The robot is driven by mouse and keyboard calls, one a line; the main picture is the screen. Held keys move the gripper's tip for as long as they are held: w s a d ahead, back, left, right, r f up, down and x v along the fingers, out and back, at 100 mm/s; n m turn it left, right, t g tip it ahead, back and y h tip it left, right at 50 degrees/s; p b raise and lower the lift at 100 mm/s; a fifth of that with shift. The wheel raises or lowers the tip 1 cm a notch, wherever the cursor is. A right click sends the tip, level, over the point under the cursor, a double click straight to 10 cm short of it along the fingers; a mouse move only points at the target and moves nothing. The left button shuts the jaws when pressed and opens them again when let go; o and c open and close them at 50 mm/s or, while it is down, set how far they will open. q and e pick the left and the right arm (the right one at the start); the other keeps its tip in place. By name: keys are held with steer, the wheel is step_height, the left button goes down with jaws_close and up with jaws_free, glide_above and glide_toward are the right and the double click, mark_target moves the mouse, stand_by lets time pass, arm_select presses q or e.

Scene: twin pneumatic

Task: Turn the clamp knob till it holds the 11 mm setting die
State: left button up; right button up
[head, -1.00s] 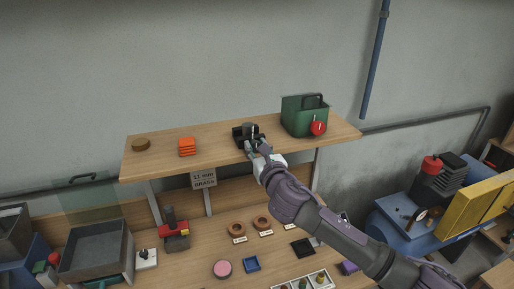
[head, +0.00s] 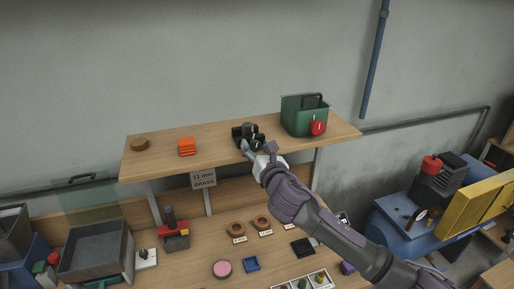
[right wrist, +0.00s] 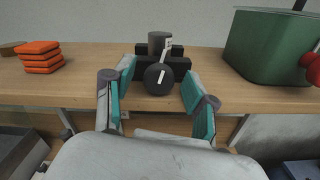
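The black clamp (head: 243,137) sits on the wooden shelf. In the right wrist view its round dark knob (right wrist: 159,80) faces me, with a white mark line tilted slightly right of upright. Behind the knob, a grey cylindrical die (right wrist: 160,41) stands upright between the clamp's black jaws (right wrist: 178,68); a small white pointer shows in front of it. I cannot tell whether the jaws touch the die. My right gripper (head: 257,148) is open in front of the clamp. In the right wrist view its teal-padded fingers (right wrist: 157,92) are either side of the knob, apart from it. My left gripper is not in view.
A green caddy (head: 296,117) with a red ball-like part (head: 318,128) stands right of the clamp. Orange stacked pieces (head: 187,147) and a brown disc (head: 140,144) lie left on the shelf (head: 215,150). A sign reading 11 mm brass (head: 203,179) hangs below it.

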steer(key=shift+s, duration=0.15)
steer(key=v, duration=1.1)
steer(key=shift+s, duration=0.35)
steer(key=shift+d, duration=0.15)
steer(key=w+a+n+b, duration=0.1)
steer(key=w+b, duration=0.2)
steer(key=w+a+n+b, duration=0.1)
steer(key=w+b, duration=0.2)
steer(key=b, duration=0.1)
steer(key=w+a+b, duration=0.1)
steer(key=w+b, duration=0.3)
steer(key=shift+w+a+r+n, duration=0.1)
steer(key=shift+a+r+n, duration=0.1)
steer(key=shift+n, duration=0.2)
steer(key=shift+w+a+f, duration=0.15)
steer(key=shift+w+a, duration=0.05)
steer(key=shift+w, duration=0.45)
